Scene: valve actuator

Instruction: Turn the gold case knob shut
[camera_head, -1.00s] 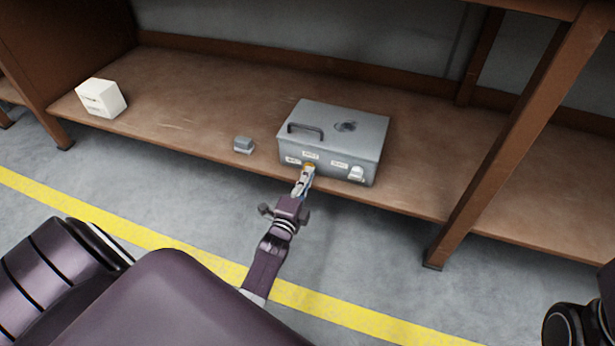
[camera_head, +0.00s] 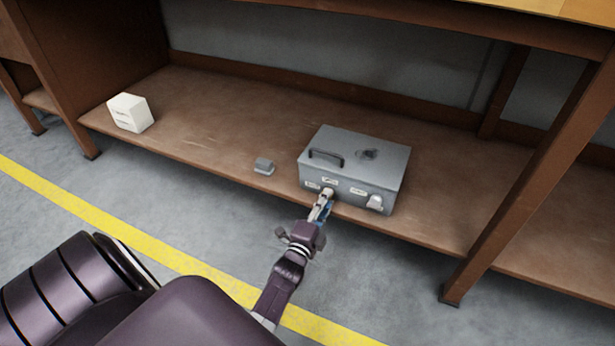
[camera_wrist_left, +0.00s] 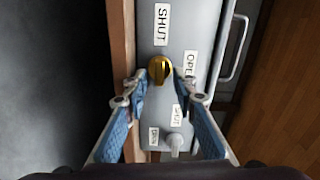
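The grey metal case (camera_head: 368,178) sits on the low brown shelf. Its gold knob (camera_wrist_left: 160,70) shows in the left wrist view, with its ridge running roughly up and down the picture. A SHUT label (camera_wrist_left: 162,25) lies above the knob, and an OPEN label (camera_wrist_left: 190,64) lies to its right. My left gripper (camera_head: 325,197) is at the case's front face and hides the gold knob in the head view. In the left wrist view its fingers (camera_wrist_left: 162,78) are apart, one on each side of the knob, with gaps visible. My right gripper is out of view.
A pale second knob (camera_wrist_left: 175,143) with its own SHUT and OPEN labels is on the same face; it also shows in the head view (camera_head: 375,202). A brown post (camera_head: 525,175) stands right.

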